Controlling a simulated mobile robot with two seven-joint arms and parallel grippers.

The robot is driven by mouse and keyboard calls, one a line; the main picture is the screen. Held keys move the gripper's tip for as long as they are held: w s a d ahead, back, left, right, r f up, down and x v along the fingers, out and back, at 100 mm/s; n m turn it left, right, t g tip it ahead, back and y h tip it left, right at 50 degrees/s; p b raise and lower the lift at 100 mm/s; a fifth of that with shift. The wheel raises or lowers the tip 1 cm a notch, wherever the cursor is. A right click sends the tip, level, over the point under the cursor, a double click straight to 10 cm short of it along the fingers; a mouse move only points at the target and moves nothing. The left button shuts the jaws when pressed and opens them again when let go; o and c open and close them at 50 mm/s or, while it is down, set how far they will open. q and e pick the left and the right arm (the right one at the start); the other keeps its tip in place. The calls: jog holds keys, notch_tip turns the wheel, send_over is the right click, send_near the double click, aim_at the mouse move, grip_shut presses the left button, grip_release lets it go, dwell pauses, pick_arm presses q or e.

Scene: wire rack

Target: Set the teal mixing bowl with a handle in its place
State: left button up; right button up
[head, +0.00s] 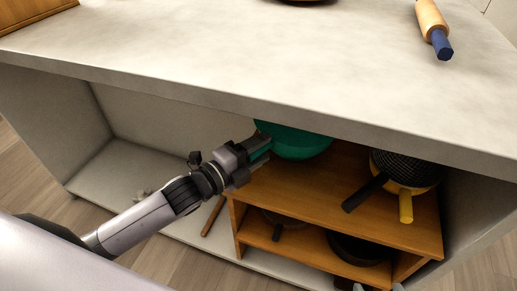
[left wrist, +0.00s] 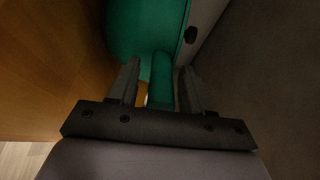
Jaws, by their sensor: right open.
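The teal mixing bowl (head: 302,143) sits at the top of the wooden rack inside the cabinet, its upper part hidden by the countertop. My left gripper (head: 262,150) is at the bowl's left side. In the left wrist view the teal bowl (left wrist: 134,28) fills the top, and its handle (left wrist: 162,82) lies between the fingers of my left gripper (left wrist: 160,82). A narrow gap shows left of the handle; I cannot tell whether the fingers grip it. My right gripper (head: 378,287) is open, with only its tips showing at the bottom edge.
The wooden rack (head: 335,182) also holds a dark mesh strainer (head: 405,165) and a yellow-handled item (head: 406,207) at right. Dark pans (head: 358,249) are on the lower level. The countertop (head: 250,55) overhangs closely. The cabinet's left side is mostly clear.

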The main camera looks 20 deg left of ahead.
pick_arm(q)
jog(key=shift+r, duration=0.1)
jog(key=shift+s, duration=0.1)
jog(key=f+p+v, duration=0.1)
jog(key=p+v, duration=0.1)
jog(key=v, duration=1)
jog(key=s+d+f+n+g+y, duration=0.1)
jog(key=s+f+n, duration=0.3)
jog(key=n, duration=0.6)
jog(key=s+d+f+n+g+y, duration=0.2)
jog(key=s+f+n+g+y, duration=0.1)
jog(key=f+n, duration=0.6)
jog(key=shift+s+f+n+y, duration=0.2)
jog(key=shift+s+n+y, duration=0.55)
jog(key=shift+n, duration=0.45)
pick_arm(e)
jog(key=shift+s+d+f, duration=0.25)
jog(key=shift+s+d, duration=0.05)
jog(key=shift+d, duration=0.3)
pick_arm(q)
jog(key=shift+d, duration=0.1)
